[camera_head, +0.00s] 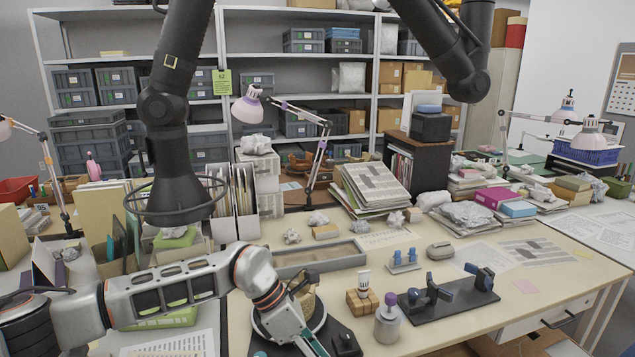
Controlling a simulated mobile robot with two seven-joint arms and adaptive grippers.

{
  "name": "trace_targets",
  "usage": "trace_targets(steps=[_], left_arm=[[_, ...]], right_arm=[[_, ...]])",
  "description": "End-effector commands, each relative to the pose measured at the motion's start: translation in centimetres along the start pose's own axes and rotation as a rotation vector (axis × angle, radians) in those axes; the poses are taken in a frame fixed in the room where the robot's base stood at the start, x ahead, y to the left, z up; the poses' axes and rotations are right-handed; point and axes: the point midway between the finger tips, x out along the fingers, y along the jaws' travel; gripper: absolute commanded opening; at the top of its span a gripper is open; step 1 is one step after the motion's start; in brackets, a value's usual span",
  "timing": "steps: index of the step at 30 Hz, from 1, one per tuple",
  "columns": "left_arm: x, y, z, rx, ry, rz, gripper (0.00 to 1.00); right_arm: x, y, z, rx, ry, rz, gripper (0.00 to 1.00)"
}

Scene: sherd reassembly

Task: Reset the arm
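My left arm, white and grey with orange bands, comes in from the left and bends down at its wrist near the bottom centre. Its gripper end lies low at the bottom edge, partly cut off, so I cannot tell how its fingers stand. Behind the wrist, a tan pottery piece (304,299) stands on a round turntable, partly hidden by the arm. I cannot tell whether the gripper touches it. My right gripper is not in view.
A grey sand tray (318,259) lies behind. Dark jointed arms hang overhead; desk lamps (248,108) and paper stacks crowd the back.

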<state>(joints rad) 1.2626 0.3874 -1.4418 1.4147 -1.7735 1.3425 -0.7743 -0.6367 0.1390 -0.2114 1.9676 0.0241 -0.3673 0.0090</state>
Motion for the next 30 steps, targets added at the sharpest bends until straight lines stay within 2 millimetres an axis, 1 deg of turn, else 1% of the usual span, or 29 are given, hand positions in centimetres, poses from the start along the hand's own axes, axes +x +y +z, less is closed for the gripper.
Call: trace_targets(steps=[1, 3, 6, 9, 12, 13, 15, 17, 20, 22, 23, 26, 27, 29, 30], left_arm=[[2.2, -2.6, 1.2, -0.035, -0.081, -0.080, 0.36], [3.9, -5.7, 3.3, -0.094, -0.198, -0.176, 0.36], [5.1, -9.4, 6.2, -0.200, -0.365, -0.309, 0.36], [5.1, -12.2, 8.8, -0.331, -0.528, -0.434, 0.36], [4.2, -13.7, 10.7, -0.484, -0.685, -0.551, 0.36], [3.8, -13.9, 11.2, -0.535, -0.731, -0.584, 0.36], [2.8, -13.9, 11.9, -0.657, -0.836, -0.656, 0.36], [1.9, -13.4, 12.1, -0.772, -0.921, -0.715, 0.36], [0.5, -11.9, 11.6, -0.973, -1.058, -0.801, 0.36], [-0.2, -10.3, 10.4, -1.124, -1.148, -0.855, 0.36], [-0.4, -9.6, 9.7, -1.190, -1.185, -0.875, 0.36], [-0.7, -7.0, 6.6, -1.421, -1.301, -0.935, 0.36], [-0.6, -5.9, 5.0, -1.515, -1.344, -0.953, 0.36], [-0.3, -4.5, 2.2, -1.661, -1.406, -0.978, 0.36], [0.1, -3.6, 0.1, -1.760, -1.445, -0.989, 0.36]], right_arm=[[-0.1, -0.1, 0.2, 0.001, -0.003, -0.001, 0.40], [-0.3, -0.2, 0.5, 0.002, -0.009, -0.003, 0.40], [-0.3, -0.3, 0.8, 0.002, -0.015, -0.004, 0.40], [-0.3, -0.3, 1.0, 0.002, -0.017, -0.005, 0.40], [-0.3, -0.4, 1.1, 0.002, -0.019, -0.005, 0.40], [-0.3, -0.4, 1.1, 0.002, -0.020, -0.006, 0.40], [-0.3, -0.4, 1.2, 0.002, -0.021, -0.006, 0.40], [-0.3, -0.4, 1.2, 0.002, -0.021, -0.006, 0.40], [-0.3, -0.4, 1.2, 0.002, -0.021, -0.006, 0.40], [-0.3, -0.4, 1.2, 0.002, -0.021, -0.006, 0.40], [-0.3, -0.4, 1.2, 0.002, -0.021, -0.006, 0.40], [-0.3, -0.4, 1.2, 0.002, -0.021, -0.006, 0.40], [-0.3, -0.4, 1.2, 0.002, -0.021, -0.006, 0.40], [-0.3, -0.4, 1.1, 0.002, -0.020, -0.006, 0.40], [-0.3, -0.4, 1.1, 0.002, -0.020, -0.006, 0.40]])
